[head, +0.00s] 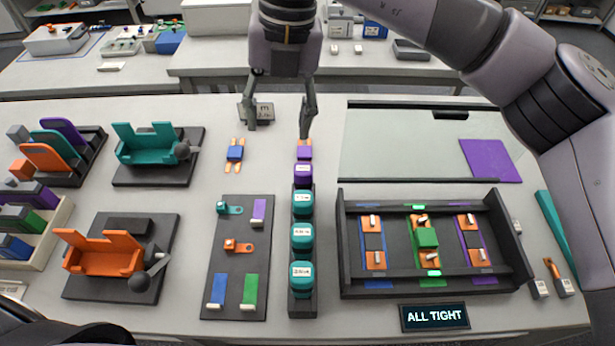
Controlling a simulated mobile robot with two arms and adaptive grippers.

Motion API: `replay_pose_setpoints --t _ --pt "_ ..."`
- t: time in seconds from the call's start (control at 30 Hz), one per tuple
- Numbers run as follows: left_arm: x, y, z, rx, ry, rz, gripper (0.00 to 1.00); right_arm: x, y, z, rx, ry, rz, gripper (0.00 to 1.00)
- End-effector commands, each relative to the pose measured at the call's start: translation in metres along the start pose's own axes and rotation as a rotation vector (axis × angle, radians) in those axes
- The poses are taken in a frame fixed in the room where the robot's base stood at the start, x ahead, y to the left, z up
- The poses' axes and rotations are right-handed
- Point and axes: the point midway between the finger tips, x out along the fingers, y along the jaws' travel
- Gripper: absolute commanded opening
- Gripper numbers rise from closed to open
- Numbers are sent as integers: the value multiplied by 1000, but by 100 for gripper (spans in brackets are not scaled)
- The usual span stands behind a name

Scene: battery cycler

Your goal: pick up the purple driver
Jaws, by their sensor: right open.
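A purple driver (303,171) with a pale label stands at the far end of the dark driver rack (302,308). A second purple part (305,153) with an orange piece shows just behind it; I cannot tell whether it belongs to the same driver. Several teal drivers (302,236) stand nearer in the same rack. My right gripper (278,128) points down from the top with its fingers wide apart and nothing between them. Its right finger is close behind the purple parts in the picture; whether it touches them is unclear. My left gripper is not in view.
A small blue-and-orange part (235,153) lies left of the purple driver. A dark board with coloured strips (236,291) lies left of the rack. A black open fixture (345,291) stands right, before a glass panel (400,150). The "ALL TIGHT" display (434,317) is at the front.

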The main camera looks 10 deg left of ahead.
Motion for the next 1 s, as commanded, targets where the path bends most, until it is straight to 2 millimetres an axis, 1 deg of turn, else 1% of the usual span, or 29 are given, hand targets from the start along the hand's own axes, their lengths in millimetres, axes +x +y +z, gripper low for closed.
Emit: replay_pose_setpoints --t 0.03,0.1,0.17,0.27,0.37,0.6,0.7,0.8,0.9,1.0 --pt "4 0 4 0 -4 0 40 -2 -11 4 25 -23 -58 53" --pt "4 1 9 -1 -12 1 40 -6 -21 8 49 -40 -110 53" --pt "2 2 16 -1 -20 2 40 -4 -26 9 60 -45 -131 53" --pt "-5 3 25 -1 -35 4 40 9 -29 9 63 -44 -138 53" --pt "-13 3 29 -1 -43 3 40 30 -32 10 62 -41 -136 53" --pt "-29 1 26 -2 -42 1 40 80 -38 12 60 -41 -132 53" --pt "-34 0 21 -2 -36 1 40 96 -40 13 60 -43 -132 53" --pt "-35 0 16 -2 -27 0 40 106 -41 14 59 -44 -131 53" --pt "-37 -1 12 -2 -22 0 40 111 -42 15 59 -45 -131 53" --pt "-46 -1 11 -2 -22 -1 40 118 -46 17 61 -42 -132 53"
